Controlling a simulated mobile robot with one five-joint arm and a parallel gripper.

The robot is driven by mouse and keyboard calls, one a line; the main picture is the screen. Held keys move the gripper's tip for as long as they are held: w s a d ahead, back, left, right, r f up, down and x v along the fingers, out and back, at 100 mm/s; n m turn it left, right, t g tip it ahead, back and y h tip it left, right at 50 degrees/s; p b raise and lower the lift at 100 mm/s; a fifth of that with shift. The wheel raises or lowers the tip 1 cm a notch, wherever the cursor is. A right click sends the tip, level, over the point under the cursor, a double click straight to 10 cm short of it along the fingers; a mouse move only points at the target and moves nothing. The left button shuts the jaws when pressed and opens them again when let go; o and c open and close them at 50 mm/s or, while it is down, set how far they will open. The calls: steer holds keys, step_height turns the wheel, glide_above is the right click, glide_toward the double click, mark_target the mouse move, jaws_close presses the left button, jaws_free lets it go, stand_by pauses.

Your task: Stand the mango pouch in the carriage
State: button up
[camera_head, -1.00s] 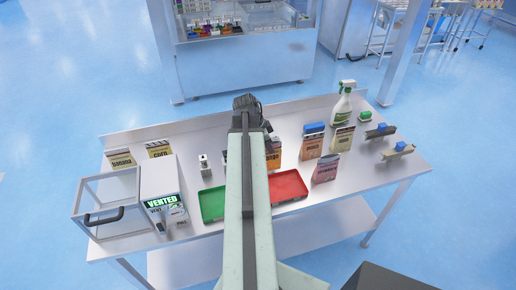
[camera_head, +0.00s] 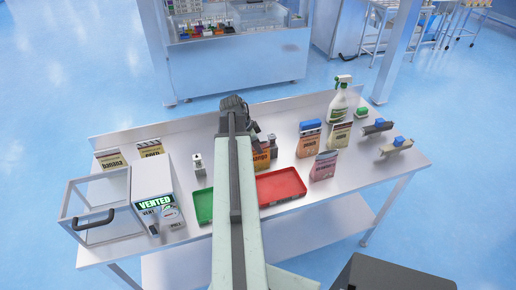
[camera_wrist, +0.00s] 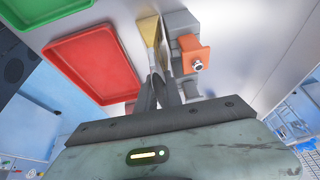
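In the wrist view a tan pouch (camera_wrist: 151,30), seen nearly edge-on, lies just beyond my fingertips, likely the same one. My gripper (camera_wrist: 162,82) has its two fingers close together at the pouch's lower edge. I cannot tell whether they grip it. No part is clearly marked as the carriage. A white machine reading VENTED (camera_head: 152,190) stands at the left with a clear framed box (camera_head: 98,207) beside it.
A green tray (camera_head: 203,206) and red tray (camera_wrist: 95,58) lie in front. A grey piece with an orange block (camera_wrist: 193,54) is close right of my fingers. Other pouches (camera_head: 323,166) and a spray bottle (camera_head: 339,102) stand right.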

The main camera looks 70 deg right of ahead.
steer(key=o, duration=0.3)
steer(key=shift+r, duration=0.1)
